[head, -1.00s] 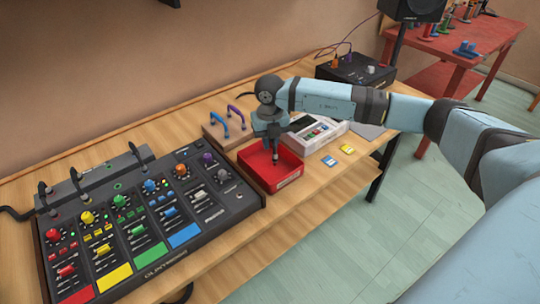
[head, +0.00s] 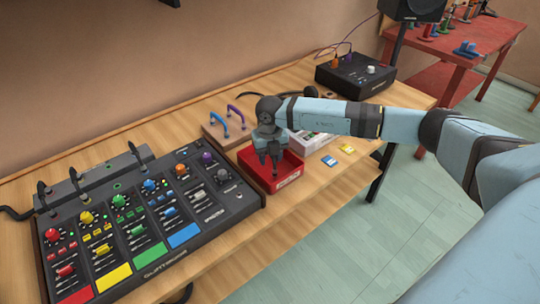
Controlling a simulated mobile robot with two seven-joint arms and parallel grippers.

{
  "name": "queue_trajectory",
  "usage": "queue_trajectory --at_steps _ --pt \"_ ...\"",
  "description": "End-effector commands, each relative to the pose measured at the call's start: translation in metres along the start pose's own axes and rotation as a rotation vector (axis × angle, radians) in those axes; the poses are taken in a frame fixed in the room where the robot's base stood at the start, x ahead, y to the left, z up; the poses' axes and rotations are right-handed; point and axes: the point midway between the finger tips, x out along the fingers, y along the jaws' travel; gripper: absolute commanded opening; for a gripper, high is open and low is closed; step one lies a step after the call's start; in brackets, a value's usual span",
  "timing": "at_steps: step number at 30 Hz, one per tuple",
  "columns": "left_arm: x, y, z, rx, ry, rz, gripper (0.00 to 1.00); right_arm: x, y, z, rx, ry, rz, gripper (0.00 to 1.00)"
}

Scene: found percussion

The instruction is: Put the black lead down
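My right gripper (head: 269,166) points down over the red tray (head: 287,182), its two fingers spread apart with a gap between them. I see no lead between the fingers. The fingertips are low over the tray, and whether they touch its floor cannot be told. The hand and fingers hide much of the tray's inside, so a black lead lying there could be hidden. A dark curved cable-like piece (head: 247,94) lies on the table behind the hand; I cannot tell if it is the black lead. My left gripper is not in view.
A black mixer (head: 215,212) with coloured knobs and plugged leads stands left of the tray. A wooden block with blue and purple handles (head: 236,112) is behind.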

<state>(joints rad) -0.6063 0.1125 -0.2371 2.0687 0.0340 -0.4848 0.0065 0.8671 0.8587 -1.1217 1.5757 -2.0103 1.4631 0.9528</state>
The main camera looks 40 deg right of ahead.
Motion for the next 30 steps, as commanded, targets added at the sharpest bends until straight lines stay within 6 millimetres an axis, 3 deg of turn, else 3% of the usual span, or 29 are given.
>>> queue_trajectory --at_steps 10,24,30 --pt "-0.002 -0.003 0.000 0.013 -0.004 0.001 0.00 -0.010 0.000 0.001 -0.001 -0.002 0.002 0.41" --pt "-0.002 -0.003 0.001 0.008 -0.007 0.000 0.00 -0.102 0.000 0.000 -0.001 -0.002 0.001 0.41" --pt "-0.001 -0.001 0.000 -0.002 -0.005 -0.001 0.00 -0.121 0.000 0.000 0.000 -0.002 0.001 0.41"
